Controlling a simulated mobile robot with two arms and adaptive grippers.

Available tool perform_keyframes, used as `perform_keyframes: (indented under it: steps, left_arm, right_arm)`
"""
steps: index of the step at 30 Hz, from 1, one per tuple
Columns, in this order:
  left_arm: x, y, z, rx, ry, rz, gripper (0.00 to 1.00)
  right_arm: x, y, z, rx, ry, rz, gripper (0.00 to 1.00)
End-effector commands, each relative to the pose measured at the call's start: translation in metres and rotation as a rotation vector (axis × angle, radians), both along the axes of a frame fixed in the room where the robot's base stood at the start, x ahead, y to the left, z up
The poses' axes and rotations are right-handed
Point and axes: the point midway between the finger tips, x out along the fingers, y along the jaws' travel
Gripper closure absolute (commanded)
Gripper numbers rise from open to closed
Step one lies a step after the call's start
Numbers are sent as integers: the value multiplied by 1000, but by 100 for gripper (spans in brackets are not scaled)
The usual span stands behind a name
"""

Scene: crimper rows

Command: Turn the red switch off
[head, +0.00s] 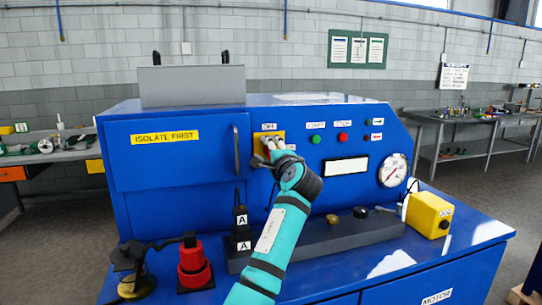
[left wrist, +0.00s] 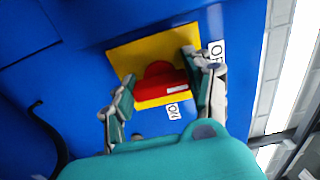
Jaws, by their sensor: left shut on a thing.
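The red switch (left wrist: 160,82) is a knob on a yellow plate (left wrist: 120,57) on the front of the blue machine. In the left wrist view, a white mark on the knob lies on the side towards the OFF label (left wrist: 216,50). The ON label (left wrist: 173,109) is below the knob there. My left gripper (left wrist: 164,88) is shut on the red switch, one finger at each end of it. In the head view the left gripper (head: 270,148) hides the knob, and the yellow plate (head: 258,137) shows around it beneath an OFF label (head: 268,126). My right gripper is not in view.
A vertical handle (head: 236,150) is left of the plate. Green (head: 316,139) and red (head: 343,137) buttons and a gauge (head: 393,170) are to the right. Below are a red stacked part (head: 193,265), a black lock-like item marked A (head: 241,222) and a yellow box (head: 429,214).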

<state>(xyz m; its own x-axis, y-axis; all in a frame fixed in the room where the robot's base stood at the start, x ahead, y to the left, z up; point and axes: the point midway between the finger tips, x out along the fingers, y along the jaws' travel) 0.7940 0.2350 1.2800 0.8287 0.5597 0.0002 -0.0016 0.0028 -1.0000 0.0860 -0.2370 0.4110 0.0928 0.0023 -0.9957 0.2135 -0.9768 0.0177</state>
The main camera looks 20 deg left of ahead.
Motion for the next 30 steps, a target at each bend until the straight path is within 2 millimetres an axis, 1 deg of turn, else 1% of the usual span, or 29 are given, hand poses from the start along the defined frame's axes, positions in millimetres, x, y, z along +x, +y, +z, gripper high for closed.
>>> perform_keyframes:
  steps: [15, 16, 18, 26, 30]
  left_arm:
    - [0, 0, 3, -17, -16, -1, 80]
    - [0, 0, 3, -17, -16, -1, 45]
    - [0, 0, 2, -16, -16, -1, 37]
    - [0, 0, 1, -15, -12, 0, 37]
    - [-8, -7, 0, -16, -12, -1, 37]
  right_arm:
    - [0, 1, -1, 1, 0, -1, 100]
    - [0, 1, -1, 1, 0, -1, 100]
    - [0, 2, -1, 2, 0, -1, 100]
    - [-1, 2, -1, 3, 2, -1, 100]
    - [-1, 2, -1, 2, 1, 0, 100]
